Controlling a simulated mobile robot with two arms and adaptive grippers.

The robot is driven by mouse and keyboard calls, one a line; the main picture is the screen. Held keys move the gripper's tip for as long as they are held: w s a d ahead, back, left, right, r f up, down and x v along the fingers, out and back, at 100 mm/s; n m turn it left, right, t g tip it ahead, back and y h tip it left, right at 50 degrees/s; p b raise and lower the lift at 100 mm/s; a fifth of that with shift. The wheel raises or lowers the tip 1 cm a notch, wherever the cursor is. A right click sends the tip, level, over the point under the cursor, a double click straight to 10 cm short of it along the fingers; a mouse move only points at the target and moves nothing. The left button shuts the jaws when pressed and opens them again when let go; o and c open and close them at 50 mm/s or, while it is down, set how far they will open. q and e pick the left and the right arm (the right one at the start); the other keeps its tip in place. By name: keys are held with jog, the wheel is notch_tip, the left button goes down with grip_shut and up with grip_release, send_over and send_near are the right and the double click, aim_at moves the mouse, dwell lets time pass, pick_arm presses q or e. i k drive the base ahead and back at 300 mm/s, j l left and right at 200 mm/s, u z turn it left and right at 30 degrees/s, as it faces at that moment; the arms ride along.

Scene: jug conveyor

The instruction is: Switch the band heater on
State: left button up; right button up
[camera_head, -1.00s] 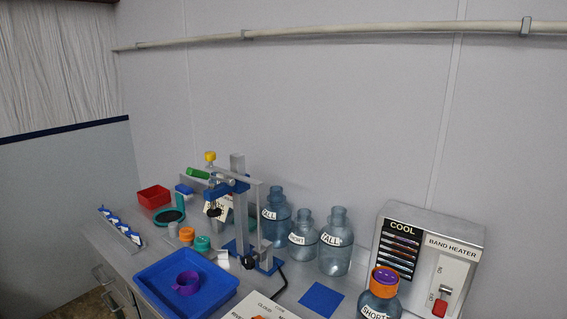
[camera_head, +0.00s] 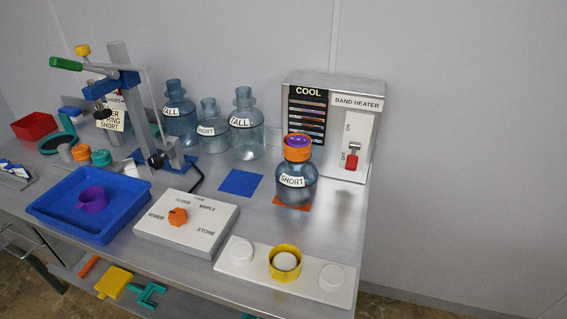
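The band heater (camera_head: 333,98) is a grey metal box at the back right of the bench, labelled "BAND HEATER" with a "COOL" strip display on its left. Its switch (camera_head: 352,158) has a red handle at the lower end of a white plate, beside the lower marking; "ON" is printed at the upper end. A bottle marked SHORT (camera_head: 296,180) with an orange and purple top stands on an orange patch in front of the heater, left of the switch, and hides part of the heater's lower front. Neither gripper is in view.
A white dial box (camera_head: 187,222) and a white plate (camera_head: 245,264) with a yellow ring lie along the front. A blue tray (camera_head: 60,205) holds a purple cup. Several bottles and a press stand behind. Bare bench lies right of the SHORT bottle.

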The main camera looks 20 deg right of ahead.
aim_at(352, 162)
jog(key=i+z, duration=0.1)
jog(key=z, duration=0.3)
jog(key=i+j+z, duration=0.1)
jog(key=z, duration=0.75)
jog(key=i+j, duration=0.05)
jog(key=j, duration=0.05)
